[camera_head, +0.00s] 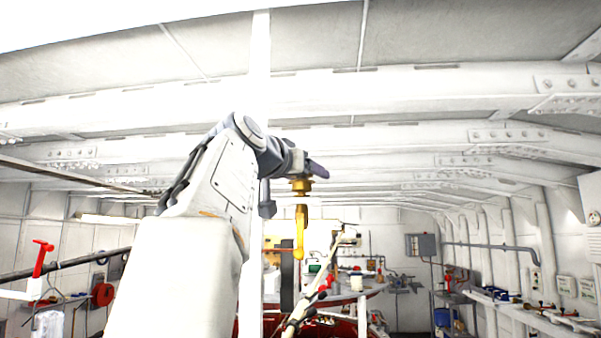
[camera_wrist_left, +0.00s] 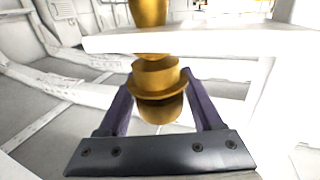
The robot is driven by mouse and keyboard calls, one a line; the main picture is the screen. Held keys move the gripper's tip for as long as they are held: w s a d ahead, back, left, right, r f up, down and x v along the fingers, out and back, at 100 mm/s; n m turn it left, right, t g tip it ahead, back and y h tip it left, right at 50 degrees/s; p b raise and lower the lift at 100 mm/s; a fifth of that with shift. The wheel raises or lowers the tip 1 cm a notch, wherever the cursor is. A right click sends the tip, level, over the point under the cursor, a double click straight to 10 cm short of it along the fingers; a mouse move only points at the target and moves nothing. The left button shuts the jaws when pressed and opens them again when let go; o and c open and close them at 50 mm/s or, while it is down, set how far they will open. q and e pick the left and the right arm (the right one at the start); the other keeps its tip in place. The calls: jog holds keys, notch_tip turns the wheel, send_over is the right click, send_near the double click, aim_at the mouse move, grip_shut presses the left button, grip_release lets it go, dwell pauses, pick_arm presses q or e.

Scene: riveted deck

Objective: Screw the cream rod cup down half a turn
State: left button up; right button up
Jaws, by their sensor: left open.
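My left gripper (camera_head: 302,168) is raised high in the middle of the head view, beside a brass fitting (camera_head: 302,186) with a flange. A yellow-brass stem (camera_head: 300,228) extends below the fitting. In the left wrist view, the purple fingers of my gripper (camera_wrist_left: 158,80) stand apart on both sides of a flanged brass cup-shaped piece (camera_wrist_left: 158,108). Its rounded end faces the gripper's dark palm bar. I cannot tell whether either finger touches it. No cup that looks clearly cream shows; this brass piece may be the rod cup. My right gripper is not in view.
A white bar (camera_wrist_left: 185,40) crosses close behind the brass piece in the left wrist view, with a white post (camera_wrist_left: 260,92) below it. In the head view, a cluttered bench (camera_head: 545,312) runs along the right wall, and a red lever (camera_head: 41,258) stands at left.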

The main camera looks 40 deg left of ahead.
pick_arm(q)
jog(key=b+v, duration=0.3)
jog(key=v, duration=0.7)
jog(key=shift+w+d, duration=0.1)
